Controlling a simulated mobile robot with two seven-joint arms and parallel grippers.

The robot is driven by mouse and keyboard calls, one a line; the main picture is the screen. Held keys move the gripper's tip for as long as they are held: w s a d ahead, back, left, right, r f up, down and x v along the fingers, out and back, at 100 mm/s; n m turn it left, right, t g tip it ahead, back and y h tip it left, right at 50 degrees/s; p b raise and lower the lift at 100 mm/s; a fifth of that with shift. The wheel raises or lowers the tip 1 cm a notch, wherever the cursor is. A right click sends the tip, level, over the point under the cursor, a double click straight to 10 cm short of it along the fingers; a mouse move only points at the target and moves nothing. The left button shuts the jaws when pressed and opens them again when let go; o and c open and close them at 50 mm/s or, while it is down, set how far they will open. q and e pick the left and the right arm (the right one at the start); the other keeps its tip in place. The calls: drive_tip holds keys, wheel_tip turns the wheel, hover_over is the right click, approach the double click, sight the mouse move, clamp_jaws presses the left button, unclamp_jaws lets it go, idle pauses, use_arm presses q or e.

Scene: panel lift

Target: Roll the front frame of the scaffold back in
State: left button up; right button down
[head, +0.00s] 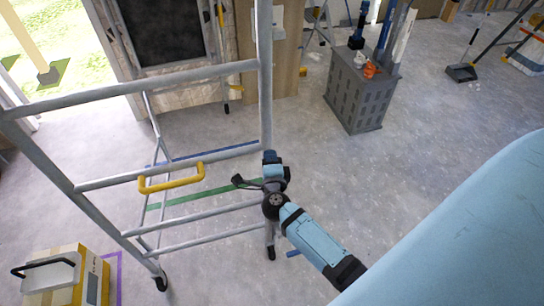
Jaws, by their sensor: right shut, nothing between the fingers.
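The front frame of the scaffold (168,76) is a grey tube frame with several rungs, standing upright at the left on castors (161,282). A yellow handle (171,179) sits on one of its rungs. Thinner grey tubes show behind it. My right gripper (240,182) is shut and empty, close to the frame's right upright and to the right of the yellow handle, apart from the handle. Whether it touches the upright I cannot tell. My right wrist hides the lower part of that upright. My left gripper is not in view.
Green tape (195,195), blue tape and purple tape (112,275) mark the concrete floor. A yellow-and-white case (65,280) stands at the lower left. A grey crate (355,92) with tools stands at the back. A dustpan (462,72) lies back right. The floor at centre right is clear.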

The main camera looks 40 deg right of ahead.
sight(267, 140)
drive_tip(key=shift+b+x, duration=0.5)
drive_tip(key=shift+x, duration=1.85)
drive_tip(key=shift+w, duration=0.1)
